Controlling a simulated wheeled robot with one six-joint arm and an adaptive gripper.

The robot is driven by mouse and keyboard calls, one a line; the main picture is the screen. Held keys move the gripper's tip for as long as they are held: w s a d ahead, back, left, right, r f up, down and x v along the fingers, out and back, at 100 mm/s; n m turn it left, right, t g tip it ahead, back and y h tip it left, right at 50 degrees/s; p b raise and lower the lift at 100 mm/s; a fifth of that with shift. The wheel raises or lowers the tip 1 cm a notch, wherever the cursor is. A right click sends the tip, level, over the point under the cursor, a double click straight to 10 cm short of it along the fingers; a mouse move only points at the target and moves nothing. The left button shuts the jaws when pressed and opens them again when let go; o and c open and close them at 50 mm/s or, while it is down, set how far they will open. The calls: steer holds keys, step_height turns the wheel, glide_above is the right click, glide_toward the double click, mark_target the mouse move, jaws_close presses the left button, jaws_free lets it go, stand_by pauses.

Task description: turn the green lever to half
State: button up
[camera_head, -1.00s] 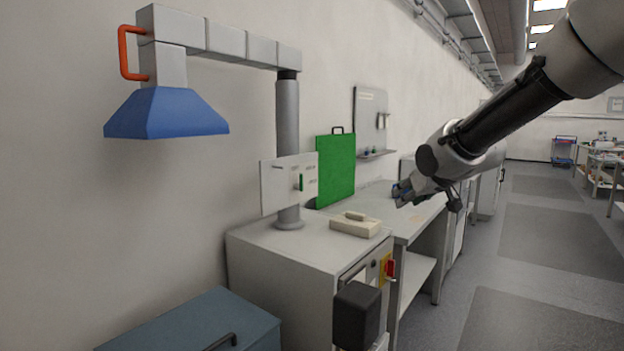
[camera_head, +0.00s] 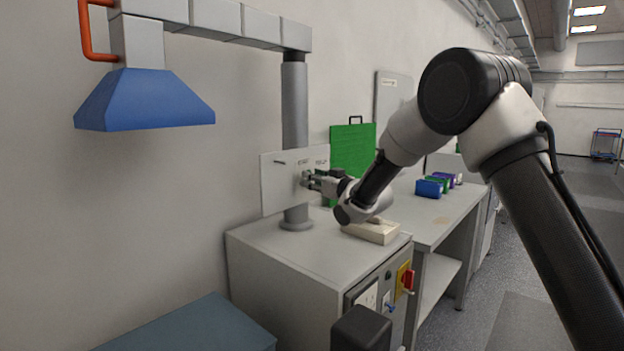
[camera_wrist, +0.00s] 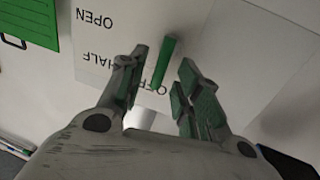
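The green lever (camera_wrist: 165,62) shows in the wrist view on a white panel with the printed words OPEN, HALF and OFF, upside down in that view. The lever's lower end lies by the OFF label. My gripper (camera_wrist: 162,66) is open, with one finger on each side of the lever and a visible gap to both. In the head view my gripper (camera_head: 309,180) is at the front of the white panel (camera_head: 278,190), and it hides the lever there.
The panel is on a grey post (camera_head: 295,110) under an arm with a blue hood (camera_head: 145,100). A grey cabinet (camera_head: 285,262) stands below, with a beige box (camera_head: 372,232) on top.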

steer(key=shift+x, duration=0.85)
jaws_close()
